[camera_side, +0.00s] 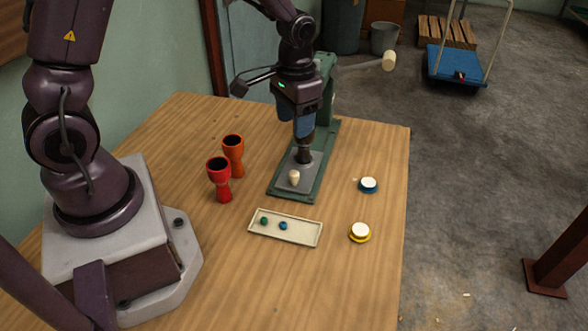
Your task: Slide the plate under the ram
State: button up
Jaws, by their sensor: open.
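A green press (328,128) stands at the back middle of the table, with a long green base. A grey plate (283,183) lies on the base, with a cream knob (294,177) on its near part. A dark cylindrical piece, seemingly the ram (304,156), stands over the far part of the plate; I cannot tell whether they touch. My gripper (294,126) points down, open, with blue fingers, above the plate and beyond the knob. It is apart from the knob and hides part of the press's upper body.
Red (222,180) and orange (233,157) goblet drums stand left of the press. A cream tray (300,233) with green and blue pieces lies in front. White-topped blue (368,185) and yellow (360,232) round pieces lie right. A cream-ended lever (389,61) sticks out right. The front table is clear.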

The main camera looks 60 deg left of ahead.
aim_at(294, 172)
notch_tip(294, 172, down, 13)
jog(key=n, duration=0.4)
jog(key=shift+s+f, duration=0.15)
jog(key=shift+f, duration=0.05)
